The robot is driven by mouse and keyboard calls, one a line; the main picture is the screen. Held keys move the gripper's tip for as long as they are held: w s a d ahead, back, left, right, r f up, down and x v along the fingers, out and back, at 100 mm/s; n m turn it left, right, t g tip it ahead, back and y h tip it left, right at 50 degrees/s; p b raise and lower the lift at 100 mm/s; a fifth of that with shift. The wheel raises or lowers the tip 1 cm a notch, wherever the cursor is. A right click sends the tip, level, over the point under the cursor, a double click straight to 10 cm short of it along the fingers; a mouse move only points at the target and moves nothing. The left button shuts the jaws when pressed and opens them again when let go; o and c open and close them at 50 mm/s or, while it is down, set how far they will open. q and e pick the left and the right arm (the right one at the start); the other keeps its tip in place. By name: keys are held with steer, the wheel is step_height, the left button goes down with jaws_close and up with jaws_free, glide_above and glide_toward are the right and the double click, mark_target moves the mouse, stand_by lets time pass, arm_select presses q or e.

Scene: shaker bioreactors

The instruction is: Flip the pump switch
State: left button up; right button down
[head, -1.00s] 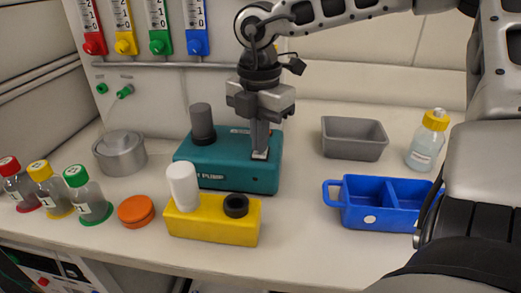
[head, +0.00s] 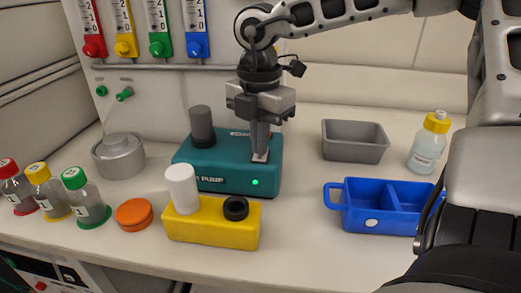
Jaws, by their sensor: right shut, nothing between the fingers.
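The teal pump box (head: 215,170) stands on the bench, with a dark grey cylinder (head: 202,125) on its left part. A green light (head: 255,182) glows on its front face. The pump switch (head: 260,157) is a small pale plate on the right part of the top, partly hidden by my gripper. My right gripper (head: 261,150) points straight down with its fingers shut and empty, its tips at the switch. I cannot tell if they press on it. My left gripper is not in view.
A yellow block (head: 215,228) with a white cylinder (head: 182,188) stands in front of the pump. A blue two-part tray (head: 365,194), a grey bin (head: 354,143) and a yellow-capped bottle (head: 427,145) are at right. Capped bottles (head: 84,200) and an orange lid (head: 134,214) are at left.

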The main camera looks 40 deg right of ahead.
steer(key=shift+r+p, duration=1.25)
steer(key=shift+r, duration=1.85)
